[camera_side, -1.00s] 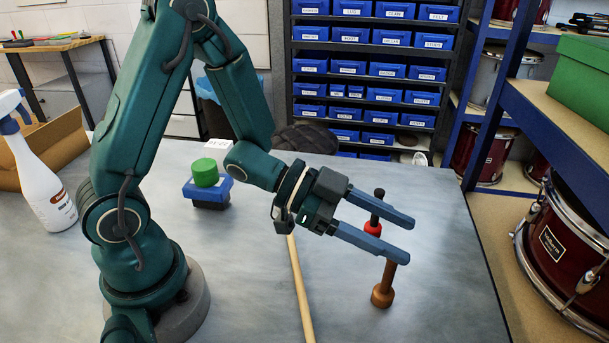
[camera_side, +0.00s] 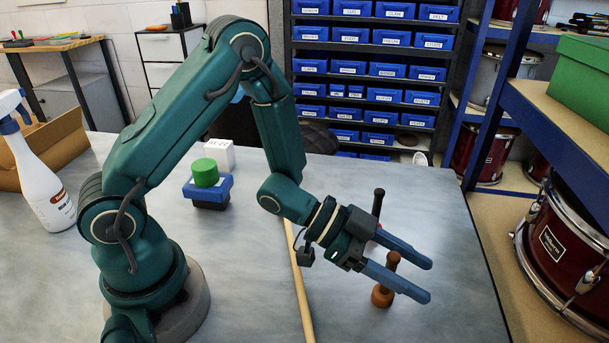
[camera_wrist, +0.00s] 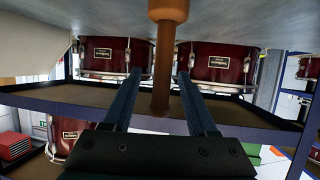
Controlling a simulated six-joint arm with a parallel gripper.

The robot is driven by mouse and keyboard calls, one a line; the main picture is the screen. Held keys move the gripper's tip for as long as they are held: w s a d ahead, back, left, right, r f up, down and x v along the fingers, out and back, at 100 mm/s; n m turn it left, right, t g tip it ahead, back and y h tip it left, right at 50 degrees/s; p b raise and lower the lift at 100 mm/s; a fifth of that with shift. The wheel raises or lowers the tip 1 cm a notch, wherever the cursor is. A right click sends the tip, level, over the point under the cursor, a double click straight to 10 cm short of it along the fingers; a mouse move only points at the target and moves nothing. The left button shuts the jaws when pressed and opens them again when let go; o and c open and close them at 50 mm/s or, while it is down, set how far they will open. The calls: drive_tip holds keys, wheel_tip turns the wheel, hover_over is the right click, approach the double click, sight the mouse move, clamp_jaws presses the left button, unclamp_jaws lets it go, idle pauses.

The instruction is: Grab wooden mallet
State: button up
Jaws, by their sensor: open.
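The wooden mallet (camera_side: 382,296) stands upright on the bench, with its thick brown head down and its handle up. In the side view the handle top shows between the two fingers of my gripper (camera_side: 431,280), and the near finger hides part of the handle. In the wrist view the mallet's handle (camera_wrist: 161,80) stands between the fingertips of my gripper (camera_wrist: 158,65), with visible gaps on both sides. My gripper is open and tilted down, with nothing clamped in it.
A dark-topped tool (camera_side: 377,203) stands just behind my gripper. A long pale stick (camera_side: 301,300) lies on the bench to the left. A green cylinder (camera_side: 205,173) sits on a blue bin (camera_side: 208,190). A spray bottle (camera_side: 42,175) stands far left. Shelves with drums (camera_side: 565,245) border the right.

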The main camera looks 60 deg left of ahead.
clamp_jaws()
idle(1.3)
